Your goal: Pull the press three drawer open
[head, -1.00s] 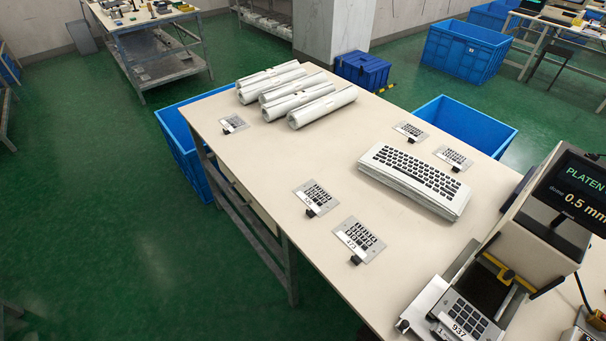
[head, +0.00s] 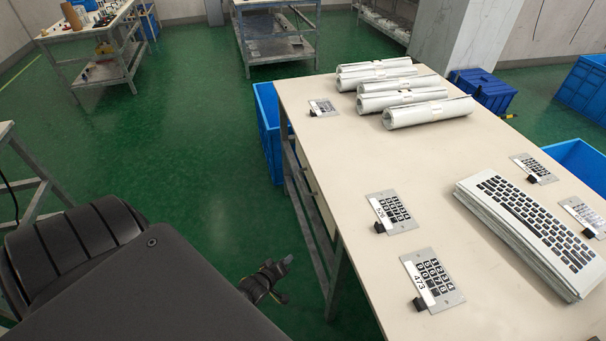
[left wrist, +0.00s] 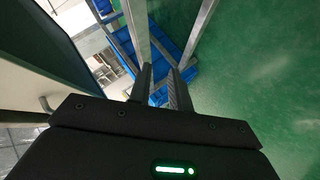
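A drawer front (head: 310,186) shows under the left edge of the cream worktable (head: 345,140), seen at a steep angle. It looks closed; I cannot read a press number on it. My left gripper (head: 272,275) is left of the table's front part, over the green floor and apart from the table. In the left wrist view its two dark fingers (left wrist: 160,82) stand apart with nothing between them. A small grey handle-like bar (left wrist: 45,103) shows at the left of that view. My right gripper is not in view.
Keypad plates (head: 391,212) lie near the table's left edge, with a stack of keypad films (head: 530,225) to their right. Rolled films (head: 428,111) lie at the far end. A blue crate (head: 268,120) stands beyond the table's left side.

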